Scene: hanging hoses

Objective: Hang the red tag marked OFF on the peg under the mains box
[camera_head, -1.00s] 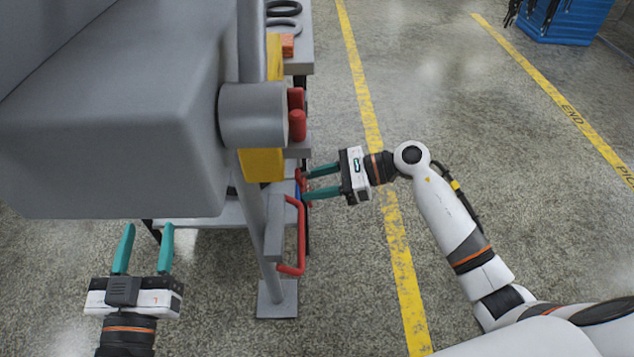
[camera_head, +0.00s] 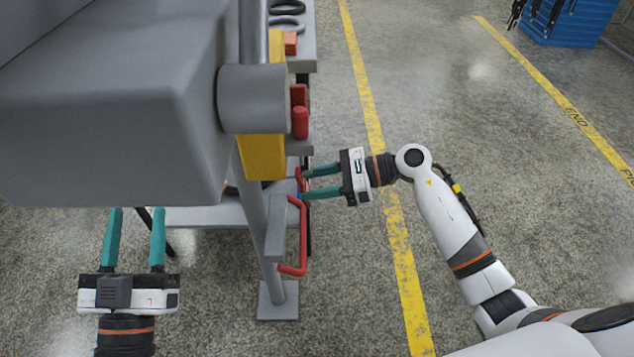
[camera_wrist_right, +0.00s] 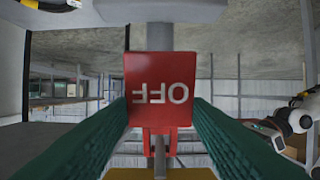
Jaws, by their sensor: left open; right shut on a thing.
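The red tag (camera_wrist_right: 160,88) fills the middle of the right wrist view, its white OFF upside down in that picture. My right gripper (camera_head: 304,184) is shut on it, with one green finger (camera_wrist_right: 215,125) on each side. In the head view only a small red part (camera_head: 298,178) shows at the fingertips, beside the grey post. A yellow box (camera_head: 262,157) on the post, perhaps the mains box, is just above left of that gripper. I cannot make out the peg. My left gripper (camera_head: 135,220) is open and empty at lower left.
A big grey housing (camera_head: 110,120) fills the upper left. The grey post (camera_head: 262,240) stands on a base plate and carries a red bar handle (camera_head: 303,240) just below my right fingers. A grey shelf (camera_head: 190,216) runs behind.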

